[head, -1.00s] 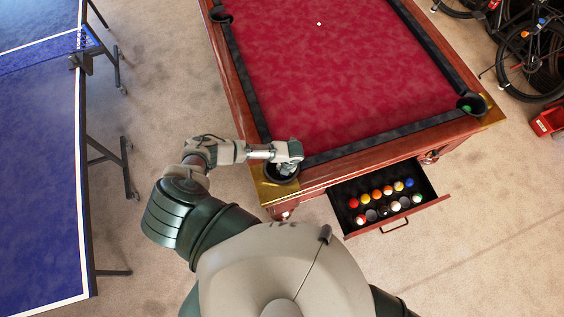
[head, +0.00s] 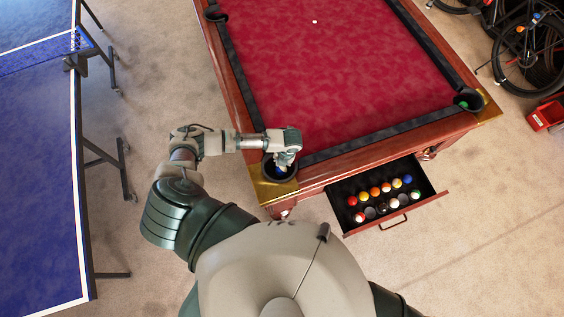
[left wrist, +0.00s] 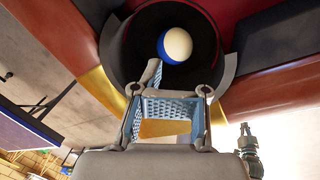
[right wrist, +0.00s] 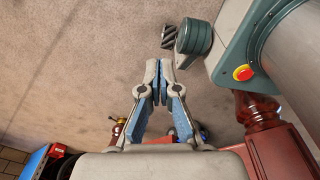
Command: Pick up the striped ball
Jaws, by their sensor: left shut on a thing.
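The striped ball (left wrist: 176,46), white with a blue band, shows in the left wrist view at the dark corner pocket (left wrist: 130,62) of the pool table. In the head view my left gripper (head: 283,162) points down over that near-left pocket (head: 268,172). It is shut on the striped ball, whose contact with the fingertips is partly hidden. In the right wrist view my right gripper (right wrist: 159,75) has its fingertips together, holds nothing, and hangs above the carpet away from the pocket.
The pool table (head: 330,80) has a red cloth with a white ball (head: 314,22) far off. An open drawer (head: 345,222) holds several balls. A green ball (head: 463,105) sits in the right corner pocket. A blue ping-pong table (head: 40,180) stands at left, with bare carpet between.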

